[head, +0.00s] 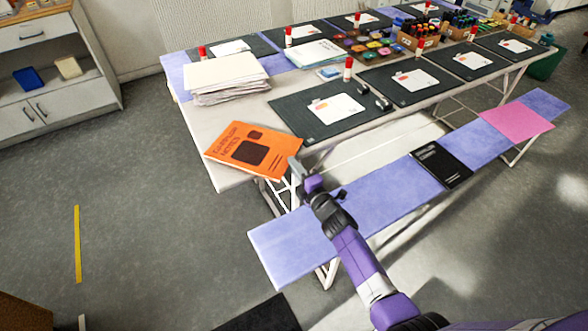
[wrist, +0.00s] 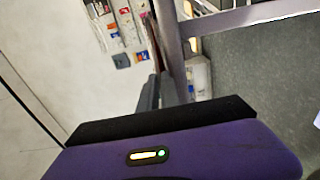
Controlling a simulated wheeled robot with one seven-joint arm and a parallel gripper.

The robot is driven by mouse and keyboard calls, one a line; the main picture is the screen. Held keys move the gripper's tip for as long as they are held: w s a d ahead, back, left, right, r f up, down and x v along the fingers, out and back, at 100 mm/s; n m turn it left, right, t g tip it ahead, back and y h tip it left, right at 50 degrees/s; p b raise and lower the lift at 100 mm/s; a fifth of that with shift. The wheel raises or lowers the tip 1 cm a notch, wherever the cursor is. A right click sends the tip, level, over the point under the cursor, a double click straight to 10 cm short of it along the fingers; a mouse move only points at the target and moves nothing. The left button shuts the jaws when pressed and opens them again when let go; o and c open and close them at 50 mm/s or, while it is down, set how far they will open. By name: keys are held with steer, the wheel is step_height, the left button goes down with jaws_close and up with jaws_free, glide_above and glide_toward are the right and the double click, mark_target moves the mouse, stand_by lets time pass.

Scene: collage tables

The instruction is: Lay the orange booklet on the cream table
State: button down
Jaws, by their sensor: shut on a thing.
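The orange booklet (head: 250,148) has dark lettering and dark squares on its cover. In the head view its right edge is at my gripper (head: 296,170), which is shut on it. The booklet appears over the near left end of the cream table (head: 228,178); I cannot tell if it touches the top. In the wrist view my gripper's fingers (wrist: 164,92) are together, and the booklet shows at most as a thin edge-on strip above them.
A paper stack (head: 226,78) and dark mats (head: 322,112) with white sheets and glue sticks occupy the table. A lavender bench (head: 380,188) in front bears a black booklet (head: 440,164) and a pink sheet (head: 516,120). A shelf cabinet (head: 50,70) stands left; grey floor between is open.

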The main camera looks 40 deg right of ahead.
steer(key=shift+f+b, duration=0.35)
steer(key=shift+f, duration=0.05)
steer(key=shift+f+b, duration=0.25)
steer(key=shift+b, duration=0.05)
steer(key=c, duration=1.6)
jaws_free()
steer(key=v, duration=0.4)
steer(key=r+p+v, duration=0.1)
steer(key=v, duration=0.7)
steer(key=shift+s+r+p, duration=0.1)
steer(key=shift+r+p, duration=0.1)
steer(key=shift+p, duration=0.2)
